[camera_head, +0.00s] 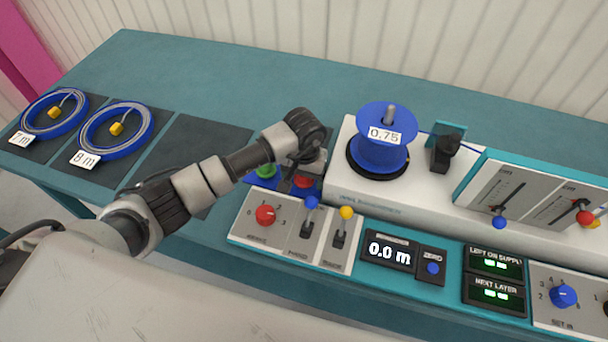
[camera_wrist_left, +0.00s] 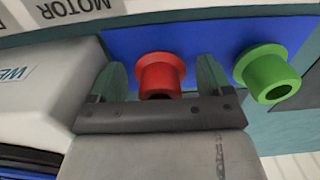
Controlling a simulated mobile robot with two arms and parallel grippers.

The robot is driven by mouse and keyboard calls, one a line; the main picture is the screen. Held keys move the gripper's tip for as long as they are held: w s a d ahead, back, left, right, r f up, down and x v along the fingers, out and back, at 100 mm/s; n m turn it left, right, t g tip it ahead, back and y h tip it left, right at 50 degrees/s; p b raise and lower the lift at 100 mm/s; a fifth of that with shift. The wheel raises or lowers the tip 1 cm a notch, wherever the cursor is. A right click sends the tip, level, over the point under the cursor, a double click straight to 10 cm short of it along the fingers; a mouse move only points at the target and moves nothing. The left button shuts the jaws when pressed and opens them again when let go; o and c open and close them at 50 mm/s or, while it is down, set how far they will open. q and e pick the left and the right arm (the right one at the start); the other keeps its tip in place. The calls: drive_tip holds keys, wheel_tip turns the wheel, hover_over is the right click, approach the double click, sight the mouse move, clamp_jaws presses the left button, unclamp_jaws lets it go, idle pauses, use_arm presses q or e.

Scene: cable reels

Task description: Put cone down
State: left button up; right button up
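The red cone (camera_head: 303,182), a small flanged piece, is on a blue base beside the white machine, largely hidden by my left gripper in the head view. In the left wrist view the red cone (camera_wrist_left: 160,74) is between the two fingers of my left gripper (camera_wrist_left: 164,80), with a gap showing on each side. The gripper (camera_head: 307,172) is open. A green cone (camera_head: 264,172) stands on the same blue base (camera_wrist_left: 205,40), outside the fingers; it also shows in the left wrist view (camera_wrist_left: 268,74). My right gripper is not in view.
A blue reel (camera_head: 382,155) marked 0.75 sits on the white machine (camera_head: 345,185) right of the gripper. The lever panel (camera_head: 290,232) lies in front. Two cable coils, 7 m (camera_head: 55,113) and 8 m (camera_head: 117,130), lie at the left. A dark mat (camera_head: 195,148) is bare.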

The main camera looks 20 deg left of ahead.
use_arm(q)
drive_tip(key=shift+r, duration=0.1)
drive_tip(key=shift+r+p, duration=0.2)
drive_tip(key=shift+p, duration=0.15)
wheel_tip(320, 180, up, 12)
drive_tip(key=b, duration=0.2)
drive_tip(key=shift+b, duration=0.4)
